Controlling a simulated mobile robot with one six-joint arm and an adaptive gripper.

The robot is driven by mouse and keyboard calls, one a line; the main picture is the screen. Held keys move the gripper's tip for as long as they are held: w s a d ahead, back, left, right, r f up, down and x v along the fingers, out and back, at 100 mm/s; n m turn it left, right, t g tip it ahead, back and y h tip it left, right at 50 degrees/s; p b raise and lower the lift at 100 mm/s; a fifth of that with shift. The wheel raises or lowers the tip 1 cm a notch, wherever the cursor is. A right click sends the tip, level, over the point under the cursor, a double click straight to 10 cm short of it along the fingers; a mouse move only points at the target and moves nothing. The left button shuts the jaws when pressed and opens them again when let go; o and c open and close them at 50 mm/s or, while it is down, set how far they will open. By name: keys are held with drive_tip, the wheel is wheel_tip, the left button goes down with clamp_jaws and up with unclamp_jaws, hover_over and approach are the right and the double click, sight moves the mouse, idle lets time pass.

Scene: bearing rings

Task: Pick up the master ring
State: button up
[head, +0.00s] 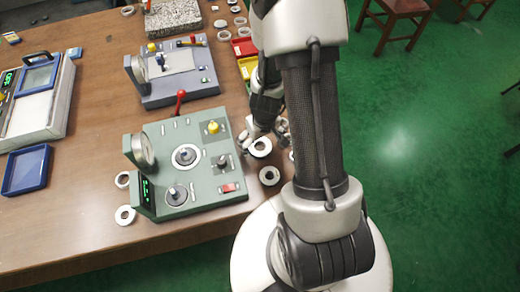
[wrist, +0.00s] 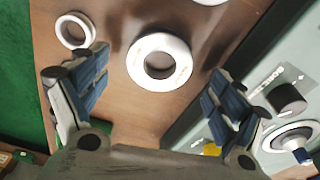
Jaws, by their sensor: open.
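A thick pale metal ring (wrist: 138,64) lies flat on the brown table in the middle of the wrist view. Faint marks show on its face; I take it for the master ring but cannot read them. In the head view it appears to be the ring (head: 262,155) just below my gripper (head: 254,132). In the wrist view my gripper (wrist: 157,72) is open and empty. Its two blue-padded fingers stand to either side of the ring, apart from it. The arm partly hides this area in the head view.
A smaller ring (wrist: 64,38) lies near the left finger, and another ring (head: 269,183) lies closer to the table edge. The green gauge station (head: 165,205) stands close on the left in the head view. Two loose rings (head: 125,221) (head: 122,186) lie beyond it.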

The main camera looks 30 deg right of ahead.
wheel_tip(320, 180, down, 3)
drive_tip(key=shift+w+r+b, duration=0.1)
drive_tip(key=shift+w+b, duration=0.05)
drive_tip(key=shift+b, duration=0.6)
drive_tip(key=shift+r, duration=0.1)
drive_tip(key=c, duration=1.7)
